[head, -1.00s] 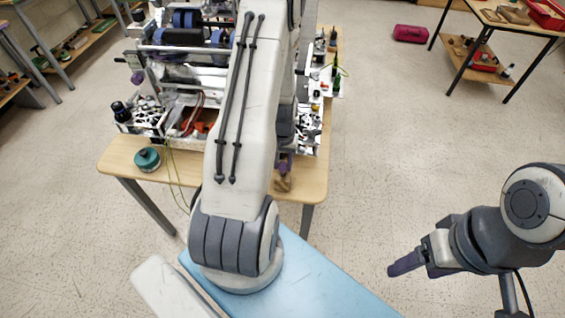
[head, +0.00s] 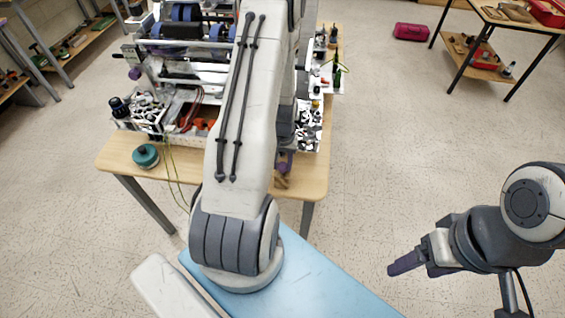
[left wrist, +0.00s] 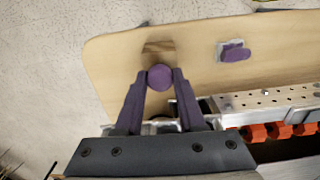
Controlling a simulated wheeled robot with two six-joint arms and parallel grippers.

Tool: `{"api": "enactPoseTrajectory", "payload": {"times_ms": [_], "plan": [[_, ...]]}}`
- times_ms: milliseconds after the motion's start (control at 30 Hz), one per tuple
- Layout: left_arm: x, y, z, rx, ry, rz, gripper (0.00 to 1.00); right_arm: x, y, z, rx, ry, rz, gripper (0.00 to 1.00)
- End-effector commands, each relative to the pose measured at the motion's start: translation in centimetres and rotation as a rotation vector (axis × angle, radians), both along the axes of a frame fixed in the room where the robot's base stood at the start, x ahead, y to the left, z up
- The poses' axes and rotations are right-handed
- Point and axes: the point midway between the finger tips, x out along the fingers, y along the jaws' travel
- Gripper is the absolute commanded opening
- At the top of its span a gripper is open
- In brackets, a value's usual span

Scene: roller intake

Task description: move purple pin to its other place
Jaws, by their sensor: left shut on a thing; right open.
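The purple pin (left wrist: 160,77) shows its round end between the fingertips of my left gripper (left wrist: 160,84) in the left wrist view. The gripper is shut on it, over the wooden table top near a small wooden block (left wrist: 158,46). Whether the pin touches anything below cannot be told. In the head view my left arm covers most of this area; a bit of purple shows beside the block (head: 281,182). My right gripper (head: 405,264) is open and empty over the floor, far from the table.
A second purple piece (left wrist: 235,52) in a pale holder is on the table (left wrist: 110,60). The roller machine (head: 185,75) fills the table's back. A teal round container (head: 145,156) is at front left. A perforated metal rail (left wrist: 265,99) lies close to the left gripper.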

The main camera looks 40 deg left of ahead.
Motion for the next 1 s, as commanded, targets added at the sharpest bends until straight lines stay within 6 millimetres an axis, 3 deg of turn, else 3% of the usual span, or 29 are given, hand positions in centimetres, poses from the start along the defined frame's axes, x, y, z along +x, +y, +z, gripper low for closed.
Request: {"api": "enactPoseTrajectory", "payload": {"times_ms": [133,167,233,267,667,1000], "plan": [[0.0,0.0,-0.5,0.0,0.0,0.0,0.0,0.0,0.0,-0.4,0.0,0.0,0.0,0.7],[0.0,0.0,-0.5,0.0,0.0,0.0,0.42,0.0,0.0,-0.4,0.0,0.0,0.0,0.7],[0.0,0.0,-0.4,0.0,0.0,0.0,0.69,0.0,0.0,-0.3,0.0,0.0,0.0,0.7],[0.0,0.0,-0.4,0.0,0.0,0.0,0.73,0.0,0.0,-0.3,0.0,0.0,0.0,0.7],[0.0,0.0,0.3,0.0,-0.001,0.0,0.73,0.0,0.0,-0.4,0.0,0.0,0.002,0.7],[0.1,0.1,6.3,0.003,-0.005,0.0,0.73,0.0,0.0,-1.0,0.0,0.0,0.002,0.7]]}}
